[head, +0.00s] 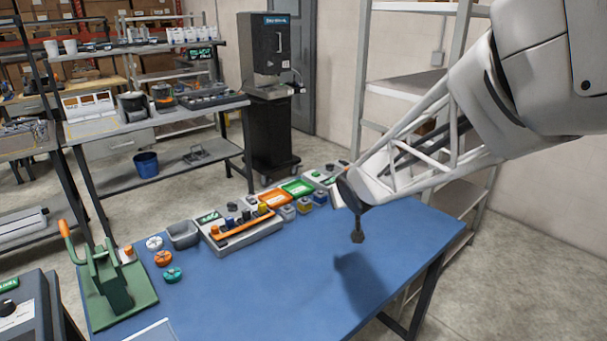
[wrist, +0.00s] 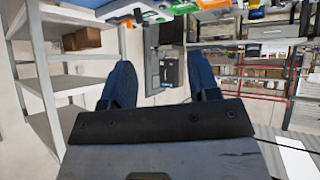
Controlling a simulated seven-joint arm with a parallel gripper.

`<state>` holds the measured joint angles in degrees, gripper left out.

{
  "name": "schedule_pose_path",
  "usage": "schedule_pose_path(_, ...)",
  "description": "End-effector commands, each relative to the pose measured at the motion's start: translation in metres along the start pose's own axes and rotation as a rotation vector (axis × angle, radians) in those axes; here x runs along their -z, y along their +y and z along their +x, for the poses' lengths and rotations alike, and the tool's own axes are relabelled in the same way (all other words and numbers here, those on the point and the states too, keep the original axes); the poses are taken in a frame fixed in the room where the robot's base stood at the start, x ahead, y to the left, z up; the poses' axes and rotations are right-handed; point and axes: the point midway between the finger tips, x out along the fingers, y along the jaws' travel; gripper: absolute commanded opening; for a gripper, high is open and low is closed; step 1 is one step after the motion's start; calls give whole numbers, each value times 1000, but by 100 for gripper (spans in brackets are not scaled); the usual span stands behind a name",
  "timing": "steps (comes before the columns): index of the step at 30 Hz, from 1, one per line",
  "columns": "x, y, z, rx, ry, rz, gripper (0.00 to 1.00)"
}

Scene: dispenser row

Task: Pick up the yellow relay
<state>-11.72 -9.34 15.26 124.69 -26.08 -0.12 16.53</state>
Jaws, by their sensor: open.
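A small yellow piece (head: 263,209), likely the yellow relay, sits at the right end of an orange strip on a grey dispenser unit (head: 240,236) at the back of the blue table. A small block with yellow on it (head: 304,206) stands to the right, between a grey one and a blue one; I cannot tell which is the relay. My gripper (head: 357,234) hangs above the right half of the table, right of and apart from these pieces. In the wrist view my gripper (wrist: 162,82) shows two blue fingers spread apart with nothing between them.
An orange tray (head: 274,200) and a green tray (head: 297,188) lie behind the blocks. A grey bin (head: 184,236), several round parts and a green press (head: 107,275) are at the left. The blue table (head: 280,290) is clear in front and at right.

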Motion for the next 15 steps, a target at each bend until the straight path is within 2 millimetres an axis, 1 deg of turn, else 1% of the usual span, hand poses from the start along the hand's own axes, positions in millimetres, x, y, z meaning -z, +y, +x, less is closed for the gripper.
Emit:
schedule_pose_path(1,5,-9,16,21,20,-14,55)
schedule_pose_path(3,13,-22,34,52,55,-31,55)
schedule_pose_path(8,27,-54,76,133,133,-66,55)
schedule_pose_path(10,33,-70,93,173,167,-82,55)
schedule_pose_path(15,39,-111,133,278,240,-112,55)
